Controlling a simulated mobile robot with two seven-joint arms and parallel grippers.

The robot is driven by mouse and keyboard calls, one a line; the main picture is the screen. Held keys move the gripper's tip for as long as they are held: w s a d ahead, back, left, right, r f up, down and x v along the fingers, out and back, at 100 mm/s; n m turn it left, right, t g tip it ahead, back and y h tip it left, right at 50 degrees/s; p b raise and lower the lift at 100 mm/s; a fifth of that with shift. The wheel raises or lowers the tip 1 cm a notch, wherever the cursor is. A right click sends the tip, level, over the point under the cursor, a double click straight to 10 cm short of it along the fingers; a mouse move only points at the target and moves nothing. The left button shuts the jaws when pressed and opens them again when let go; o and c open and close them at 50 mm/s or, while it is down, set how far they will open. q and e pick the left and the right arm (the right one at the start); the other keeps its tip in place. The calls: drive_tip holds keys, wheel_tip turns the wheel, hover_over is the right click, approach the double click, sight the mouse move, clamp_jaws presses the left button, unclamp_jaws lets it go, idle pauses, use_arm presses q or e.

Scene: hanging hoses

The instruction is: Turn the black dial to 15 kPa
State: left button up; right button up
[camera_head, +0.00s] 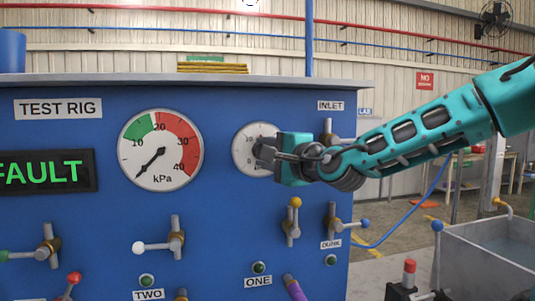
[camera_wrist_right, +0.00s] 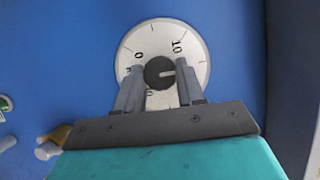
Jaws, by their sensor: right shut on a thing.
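The black dial (camera_wrist_right: 160,72) sits at the centre of a round white scale plate (camera_wrist_right: 193,50) on the blue panel. In the right wrist view its short white mark points right, a little below the 10 label. My right gripper (camera_head: 262,153) reaches the dial from the right in the head view, where it hides the dial and part of the plate. In the right wrist view the fingers of my right gripper (camera_wrist_right: 160,80) are shut on the dial from both sides. The kPa gauge (camera_head: 160,150) has its needle pointing lower left, below 10. My left gripper is out of view.
The FAULT display (camera_head: 45,172) glows green at the left of the blue panel (camera_head: 225,200). Several valve handles stick out below the plate, including a yellow-tipped one (camera_head: 294,218). The INLET valve (camera_head: 328,135) stands right behind my right arm. A grey tank (camera_head: 490,260) stands lower right.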

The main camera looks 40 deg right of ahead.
drive_tip(key=o, duration=1)
drive_tip(key=shift+o, duration=0.2)
drive_tip(key=s+a+b, duration=0.1)
drive_tip(key=s+b, duration=0.1)
drive_tip(key=s, duration=1)
drive_tip(key=shift+s+a+f, duration=0.15)
drive_tip(key=shift+s+a, duration=0.05)
drive_tip(key=shift+s, duration=0.2)
